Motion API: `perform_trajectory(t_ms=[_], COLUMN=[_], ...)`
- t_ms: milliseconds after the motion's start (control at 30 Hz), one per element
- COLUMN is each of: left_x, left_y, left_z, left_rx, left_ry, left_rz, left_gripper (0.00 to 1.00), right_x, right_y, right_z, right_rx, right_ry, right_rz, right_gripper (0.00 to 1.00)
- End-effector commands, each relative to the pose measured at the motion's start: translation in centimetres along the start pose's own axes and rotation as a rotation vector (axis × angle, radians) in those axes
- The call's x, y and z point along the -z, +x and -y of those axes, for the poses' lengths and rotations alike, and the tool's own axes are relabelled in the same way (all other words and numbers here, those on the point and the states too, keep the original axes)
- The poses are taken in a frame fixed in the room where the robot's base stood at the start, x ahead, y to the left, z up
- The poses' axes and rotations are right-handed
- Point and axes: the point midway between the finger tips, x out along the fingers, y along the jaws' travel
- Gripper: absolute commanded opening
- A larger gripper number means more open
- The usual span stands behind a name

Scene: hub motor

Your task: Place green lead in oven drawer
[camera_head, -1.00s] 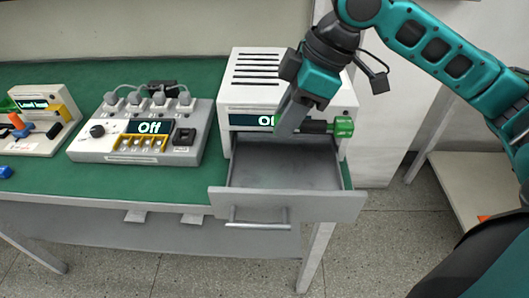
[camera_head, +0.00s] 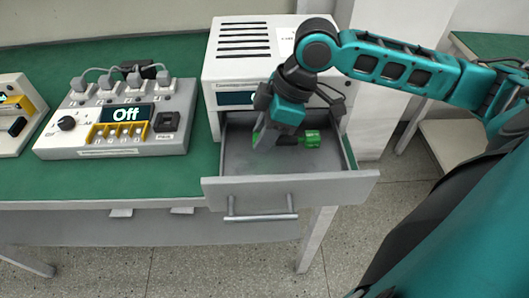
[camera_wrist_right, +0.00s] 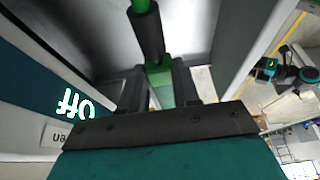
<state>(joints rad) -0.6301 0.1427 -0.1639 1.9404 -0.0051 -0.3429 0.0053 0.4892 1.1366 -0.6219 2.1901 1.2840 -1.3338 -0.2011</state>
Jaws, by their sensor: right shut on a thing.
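The green lead (camera_head: 312,138), with green ends and a black middle, is low inside the open oven drawer (camera_head: 290,188). My right gripper (camera_head: 266,140) reaches down into the drawer and is shut on the lead. In the right wrist view, the lead's green block (camera_wrist_right: 158,78) sits between the fingers, with its black part extending beyond them. Whether the lead touches the drawer floor cannot be told. The white oven (camera_head: 235,45) stands behind and above the drawer; my arm covers part of its display. My left gripper is not in view.
A grey power unit (camera_head: 112,150) reading "Off", with several plugs, stands left of the oven on the green-topped bench (camera_head: 80,185). Another white device (camera_head: 12,120) is at the far left. The drawer front and handle (camera_head: 260,215) stick out past the bench edge.

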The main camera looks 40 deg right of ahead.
Motion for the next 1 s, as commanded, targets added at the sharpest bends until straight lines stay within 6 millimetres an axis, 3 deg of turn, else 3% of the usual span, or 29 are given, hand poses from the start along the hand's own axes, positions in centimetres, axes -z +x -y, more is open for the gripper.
perform_trajectory(t_ms=[500, 867, 900, 1000], left_x=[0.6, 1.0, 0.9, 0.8], left_y=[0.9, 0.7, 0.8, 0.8], left_z=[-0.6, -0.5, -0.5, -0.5], left_rx=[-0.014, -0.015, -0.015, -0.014], left_ry=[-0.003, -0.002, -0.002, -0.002], left_rz=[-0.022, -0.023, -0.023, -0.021], left_gripper=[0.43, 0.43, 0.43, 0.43], right_x=[-2.1, -2.2, -2.2, -2.2], right_y=[5.2, 5.4, 5.4, 5.4], right_z=[0.0, 0.0, 0.0, 0.0], right_rx=[0.000, 0.001, 0.000, 0.000], right_ry=[0.001, 0.001, 0.000, 0.000], right_rz=[-0.001, 0.000, 0.000, 0.000], right_gripper=[0.00, 0.00, 0.35, 0.44])
